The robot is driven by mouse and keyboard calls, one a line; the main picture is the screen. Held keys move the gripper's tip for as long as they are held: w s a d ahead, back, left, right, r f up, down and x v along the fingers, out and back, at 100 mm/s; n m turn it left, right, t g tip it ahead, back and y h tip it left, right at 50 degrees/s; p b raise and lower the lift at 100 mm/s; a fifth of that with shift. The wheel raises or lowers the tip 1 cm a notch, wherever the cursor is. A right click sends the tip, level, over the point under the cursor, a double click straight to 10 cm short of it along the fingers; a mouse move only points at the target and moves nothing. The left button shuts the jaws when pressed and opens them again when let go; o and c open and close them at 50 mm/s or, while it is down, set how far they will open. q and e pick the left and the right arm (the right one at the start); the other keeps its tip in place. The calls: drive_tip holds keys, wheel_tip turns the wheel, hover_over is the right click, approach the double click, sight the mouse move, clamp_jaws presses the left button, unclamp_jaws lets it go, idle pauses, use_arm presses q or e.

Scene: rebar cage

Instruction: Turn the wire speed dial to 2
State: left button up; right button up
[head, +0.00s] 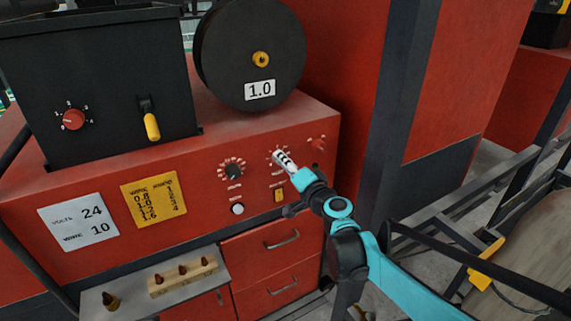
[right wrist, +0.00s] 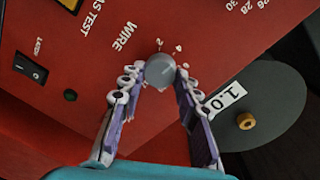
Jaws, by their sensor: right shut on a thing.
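The wire speed dial (right wrist: 160,71) is a round grey knob on the red panel, with small pale marks around it and the word WIRE beside it in the right wrist view. My right gripper (right wrist: 160,80) has its two fingers against either side of this knob and is shut on it. In the head view my right gripper (head: 281,158) reaches the panel from the right and covers most of the dial. The dial's pointer and numbers are too small or hidden to read. My left gripper is not in view.
A black knob (head: 232,170) with a ring of numbers is left of the gripper. A red knob (head: 317,143) is close on its right. A yellow switch (head: 279,195) sits below. A wire reel (head: 225,55) marked 1.0 stands above. A white card (head: 79,222) reads VOLTS 24, WIRE 10.

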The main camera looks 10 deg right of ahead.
drive_tip(key=shift+a+f+n+t+b, duration=0.15)
drive_tip(key=shift+n+b, duration=0.1)
drive_tip(key=shift+n, duration=2.2)
drive_tip(key=shift+d+n+t+b, duration=0.1)
drive_tip(key=shift+n+t+b, duration=0.1)
drive_tip(key=shift+n, duration=2.25)
drive_tip(key=o, duration=1.2)
drive_tip(key=shift+c, duration=0.2)
drive_tip(key=v, duration=1.2)
drive_tip(key=shift+a, duration=0.15)
